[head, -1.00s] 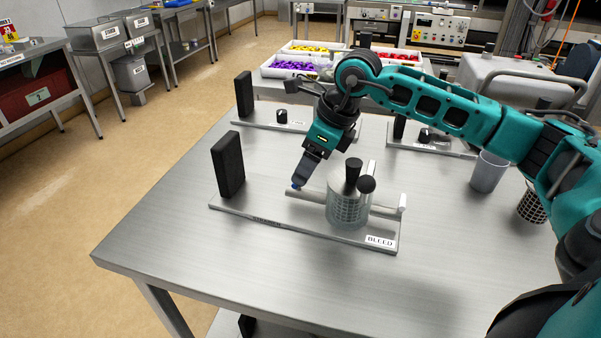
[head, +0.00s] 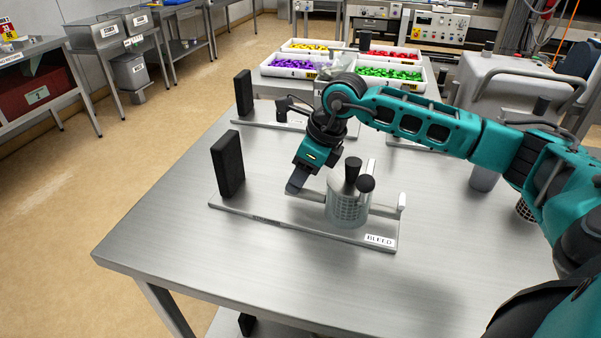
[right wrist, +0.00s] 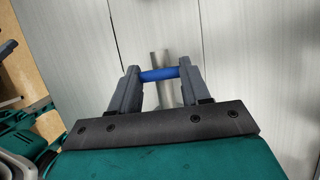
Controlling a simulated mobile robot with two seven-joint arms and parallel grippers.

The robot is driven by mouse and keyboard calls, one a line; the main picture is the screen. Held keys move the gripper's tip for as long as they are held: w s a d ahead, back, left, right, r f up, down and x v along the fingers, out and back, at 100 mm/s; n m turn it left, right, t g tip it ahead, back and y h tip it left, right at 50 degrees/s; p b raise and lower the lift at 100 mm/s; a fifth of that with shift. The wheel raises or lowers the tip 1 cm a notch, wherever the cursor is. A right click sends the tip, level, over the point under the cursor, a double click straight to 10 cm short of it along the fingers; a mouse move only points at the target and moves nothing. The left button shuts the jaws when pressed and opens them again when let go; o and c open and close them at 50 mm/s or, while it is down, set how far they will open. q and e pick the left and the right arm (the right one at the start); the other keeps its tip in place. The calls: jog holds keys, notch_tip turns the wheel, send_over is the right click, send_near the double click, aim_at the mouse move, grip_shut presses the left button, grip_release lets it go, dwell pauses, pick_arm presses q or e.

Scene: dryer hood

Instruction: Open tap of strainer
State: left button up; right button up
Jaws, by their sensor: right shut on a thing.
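The strainer (head: 348,212) is a clear cylinder with a mesh basket inside and black knobs on top. It sits on a metal base plate (head: 300,229) with a label BLEED. A grey pipe (head: 314,195) runs out of its left side. My right gripper (head: 292,187) is at the left end of this pipe. In the right wrist view its fingers are shut on a blue tap handle (right wrist: 159,74), which lies crosswise between them, with the grey pipe beyond. In the head view the fingers hide the handle. My left gripper is not in view.
A black upright block (head: 228,164) stands at the plate's left end. A second fixture with a black block (head: 243,92) is behind. Trays of purple (head: 292,66) and green pieces (head: 390,72) are farther back. The front of the steel table (head: 250,265) is clear.

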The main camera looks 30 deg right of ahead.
jog(key=c, duration=0.4)
jog(key=shift+n, duration=0.4)
jog(key=shift+w+n+g+y+b, duration=0.1)
jog(key=shift+n+g+y+b, duration=0.2)
jog(key=shift+n+y+b, duration=0.35)
jog(key=n+b, duration=0.1)
jog(key=n, duration=0.1)
jog(key=n+g, duration=0.1)
jog(key=n, duration=0.2)
jog(key=shift+w+d+g+y+b, duration=0.1)
jog(key=shift+g+y+b, duration=0.15)
jog(key=shift+g+b, duration=0.1)
jog(key=n+g+b, duration=0.1)
jog(key=n, duration=0.1)
jog(key=n+g, duration=0.1)
jog(key=n, duration=0.2)
jog(key=shift+w+n+b, duration=0.15)
jog(key=shift+n+b, duration=0.1)
jog(key=shift+b, duration=0.1)
jog(key=n+g+b, duration=0.1)
jog(key=n, duration=0.1)
jog(key=n+g, duration=0.1)
jog(key=n, duration=0.2)
jog(key=shift+w+h+b, duration=0.1)
jog(key=shift+h+b, duration=0.25)
jog(key=shift+h, duration=0.05)
jog(key=shift+n, duration=0.3)
